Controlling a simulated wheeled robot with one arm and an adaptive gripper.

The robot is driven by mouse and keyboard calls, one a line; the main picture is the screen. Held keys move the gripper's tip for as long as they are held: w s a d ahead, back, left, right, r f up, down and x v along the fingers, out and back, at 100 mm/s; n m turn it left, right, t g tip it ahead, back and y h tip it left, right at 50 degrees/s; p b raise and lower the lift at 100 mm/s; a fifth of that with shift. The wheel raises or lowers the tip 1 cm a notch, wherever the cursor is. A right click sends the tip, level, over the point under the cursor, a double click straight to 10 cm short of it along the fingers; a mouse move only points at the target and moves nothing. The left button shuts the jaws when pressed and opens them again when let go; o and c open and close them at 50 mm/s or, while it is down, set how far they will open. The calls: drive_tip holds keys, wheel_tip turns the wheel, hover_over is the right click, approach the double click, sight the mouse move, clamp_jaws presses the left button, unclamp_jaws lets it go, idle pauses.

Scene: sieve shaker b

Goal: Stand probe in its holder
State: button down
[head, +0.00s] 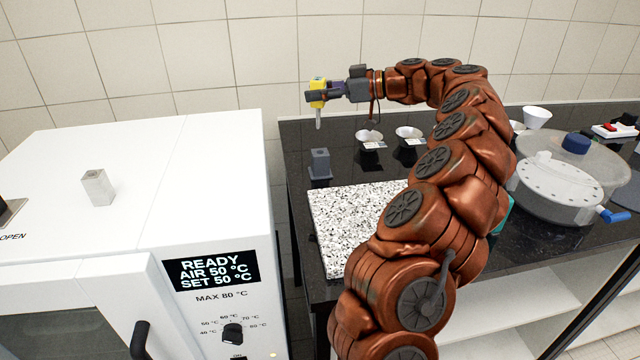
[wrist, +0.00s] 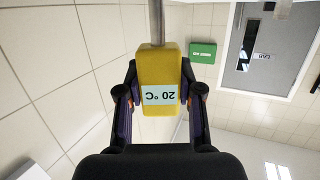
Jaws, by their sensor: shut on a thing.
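My gripper (head: 322,94) is shut on the probe (head: 317,84), high above the black bench at the back. The probe has a yellow body and a thin metal stem that points down in the head view. In the wrist view, the yellow body of the probe (wrist: 160,105) sits between both fingers, with an upside-down "20 °C" label. A small grey block on a dark base (head: 319,163), which looks like the holder, stands on the bench below the probe, apart from it. Its opening is too small to make out.
A white oven (head: 170,140) fills the left, with a light grey block (head: 98,187) on top. A speckled slab (head: 335,225) lies before the holder. Two small bowls on dark stands (head: 370,138) (head: 408,135) are to its right. A round lidded vessel (head: 560,185) stands far right.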

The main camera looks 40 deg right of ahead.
drive_tip(key=f, duration=0.8)
drive_tip(key=f+p, duration=0.1)
drive_tip(key=f, duration=0.3)
drive_tip(key=shift+d+f, duration=0.25)
drive_tip(key=shift+f, duration=0.1)
drive_tip(key=shift+f, duration=0.1)
drive_tip(key=c, duration=0.7)
unclamp_jaws()
drive_tip(key=shift+c, duration=0.2)
drive_tip(key=shift+r, duration=0.2)
drive_tip(key=b+v, duration=0.2)
drive_tip(key=v, duration=1)
drive_tip(key=shift+f, duration=0.1)
